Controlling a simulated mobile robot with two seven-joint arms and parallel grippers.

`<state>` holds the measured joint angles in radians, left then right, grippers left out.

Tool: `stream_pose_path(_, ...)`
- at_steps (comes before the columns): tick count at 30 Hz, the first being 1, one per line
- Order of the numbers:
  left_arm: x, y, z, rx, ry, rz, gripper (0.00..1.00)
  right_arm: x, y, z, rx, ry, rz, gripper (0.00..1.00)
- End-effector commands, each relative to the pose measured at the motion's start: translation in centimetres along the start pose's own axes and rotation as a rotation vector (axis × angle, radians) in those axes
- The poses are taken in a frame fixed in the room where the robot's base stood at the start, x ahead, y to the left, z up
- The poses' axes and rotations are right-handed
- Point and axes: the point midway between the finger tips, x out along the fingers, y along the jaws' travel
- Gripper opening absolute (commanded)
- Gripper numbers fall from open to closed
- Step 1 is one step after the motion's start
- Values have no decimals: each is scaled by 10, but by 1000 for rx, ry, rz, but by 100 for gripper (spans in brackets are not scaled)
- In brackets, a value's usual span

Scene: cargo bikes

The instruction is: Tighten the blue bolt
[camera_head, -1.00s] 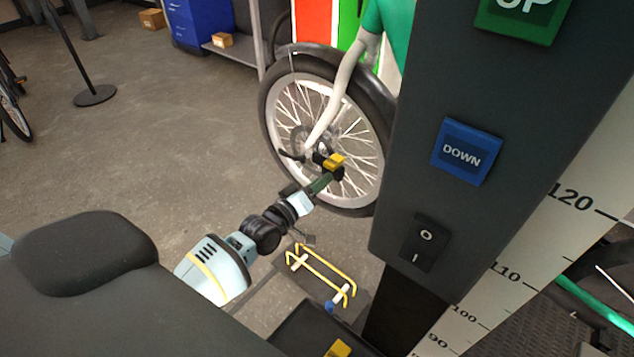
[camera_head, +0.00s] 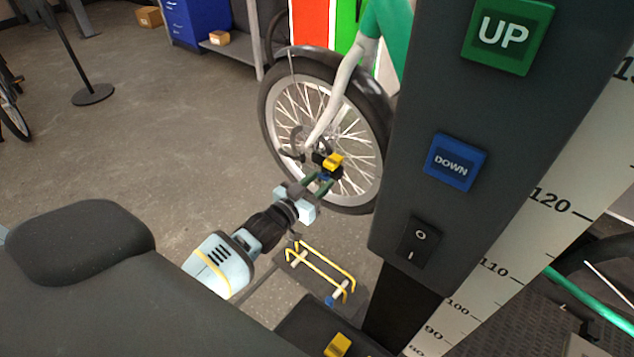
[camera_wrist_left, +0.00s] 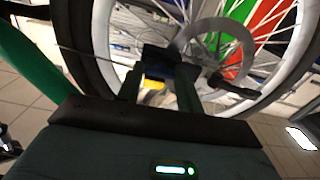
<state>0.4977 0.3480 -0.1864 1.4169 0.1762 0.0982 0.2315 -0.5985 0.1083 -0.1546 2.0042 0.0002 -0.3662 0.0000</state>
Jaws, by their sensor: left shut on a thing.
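The bike wheel (camera_head: 300,100) stands upright at centre, with a dark block topped by a yellow part (camera_head: 333,161) at its hub. The blue bolt (camera_head: 325,177) shows as a small blue patch just below that block. My left gripper (camera_head: 322,182) reaches it from the lower left, its green fingers shut on the bolt. In the left wrist view the left gripper (camera_wrist_left: 158,85) has a finger on each side of a dark, bluish piece, with yellow between them; the fingers hide most of the bolt. My right gripper is not in view.
A dark column with a green UP button (camera_head: 505,35), a blue DOWN button (camera_head: 451,160) and a rocker switch (camera_head: 417,243) fills the right side. A yellow wire frame (camera_head: 322,270) sits low below the wheel. Open floor (camera_head: 160,150) lies to the left.

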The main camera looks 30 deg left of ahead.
Motion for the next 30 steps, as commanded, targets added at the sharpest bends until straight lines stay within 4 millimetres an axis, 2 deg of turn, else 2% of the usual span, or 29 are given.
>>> stream_pose_path(20, 1, 0, -3, 63, 6, 0, 14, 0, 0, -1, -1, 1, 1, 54)
stream_pose_path(21, 1, 0, -3, 63, 6, 0, 40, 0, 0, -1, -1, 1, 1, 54)
stream_pose_path(25, 1, 0, -2, 62, 5, 0, 57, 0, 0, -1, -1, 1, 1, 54)
stream_pose_path(30, 0, 0, -1, 61, 2, 0, 58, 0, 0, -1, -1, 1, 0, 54)
